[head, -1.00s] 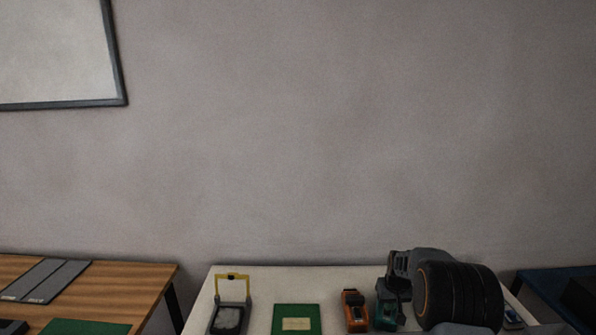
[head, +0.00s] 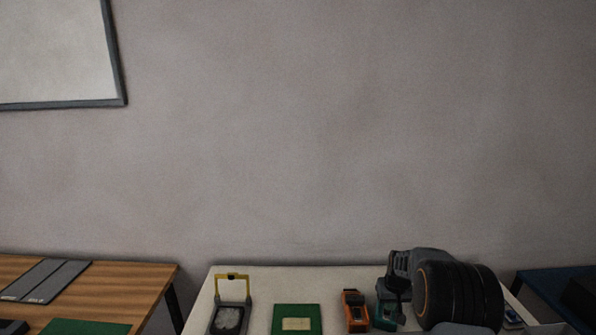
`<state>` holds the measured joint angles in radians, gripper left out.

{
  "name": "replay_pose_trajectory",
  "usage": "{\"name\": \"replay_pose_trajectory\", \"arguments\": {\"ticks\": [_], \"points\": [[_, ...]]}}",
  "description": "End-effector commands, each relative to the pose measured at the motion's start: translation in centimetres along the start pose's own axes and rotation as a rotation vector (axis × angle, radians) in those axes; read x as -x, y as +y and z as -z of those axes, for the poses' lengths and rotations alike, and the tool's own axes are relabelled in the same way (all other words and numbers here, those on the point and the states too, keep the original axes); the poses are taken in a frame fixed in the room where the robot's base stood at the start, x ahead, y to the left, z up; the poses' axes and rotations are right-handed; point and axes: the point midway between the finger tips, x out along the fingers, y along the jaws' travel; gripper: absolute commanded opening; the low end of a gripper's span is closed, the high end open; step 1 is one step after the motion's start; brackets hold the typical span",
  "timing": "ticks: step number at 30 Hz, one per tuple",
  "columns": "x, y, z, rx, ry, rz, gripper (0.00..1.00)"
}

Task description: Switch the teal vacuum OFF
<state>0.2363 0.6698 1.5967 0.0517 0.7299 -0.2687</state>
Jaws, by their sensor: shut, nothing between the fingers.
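The teal vacuum (head: 384,316) stands on the pale table at the right, beside an orange device (head: 355,312). My arm and gripper cover much of its upper and right side, and its switch cannot be made out. My gripper (head: 399,303) points down at the vacuum's right side, with its dark fingers shut and empty. I cannot tell whether they touch the vacuum.
On the pale table (head: 262,283) are a green board (head: 297,318) and a grey tray with a yellow handle (head: 231,310). A wooden table (head: 120,281) stands at the left, a dark blue one (head: 548,283) at the right.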

Motion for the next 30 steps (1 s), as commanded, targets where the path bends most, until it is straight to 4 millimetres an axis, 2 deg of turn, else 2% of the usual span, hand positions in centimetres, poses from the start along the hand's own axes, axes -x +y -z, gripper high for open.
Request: {"name": "replay_pose_trajectory", "arguments": {"ticks": [30], "points": [[-0.75, 0.0, -0.11, 0.0, 0.0, 0.0, 0.0]]}}
